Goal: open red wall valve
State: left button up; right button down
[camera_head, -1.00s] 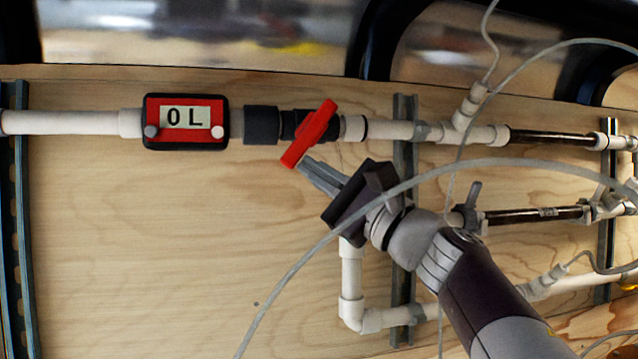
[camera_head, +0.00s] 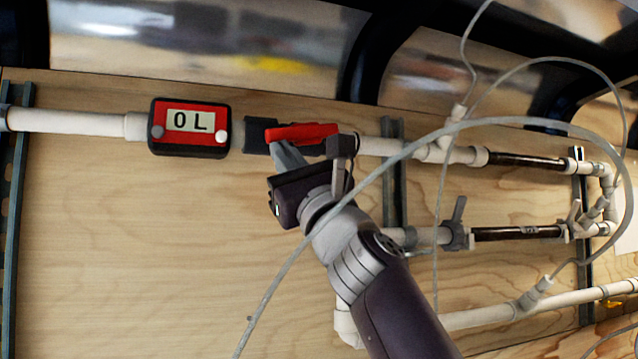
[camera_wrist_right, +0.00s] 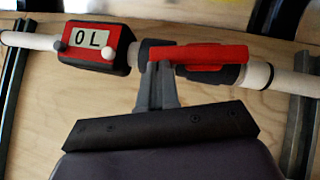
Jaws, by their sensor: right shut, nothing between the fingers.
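The red valve handle (camera_head: 301,132) sits on the upper white pipe against the wooden wall, just right of the flow meter. It lies nearly in line with the pipe. It also shows in the right wrist view (camera_wrist_right: 205,55). My right gripper (camera_head: 285,150) is shut and empty, with its fingertips at the left end of the handle. In the right wrist view the shut fingers (camera_wrist_right: 158,75) stand by the handle's left end and look to be at or touching its edge. My left gripper is not in view.
A red and black flow meter (camera_head: 189,127) reads "0 L". A grey hose (camera_head: 400,160) arcs in front of my right arm. Lower pipes with grey valves (camera_head: 457,235) lie to the right. The wooden wall (camera_head: 130,250) at lower left is bare.

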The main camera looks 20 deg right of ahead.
jog(key=shift+a+r, duration=0.2)
jog(key=shift+r, duration=0.15)
jog(key=shift+a, duration=0.2)
dwell(0.4)
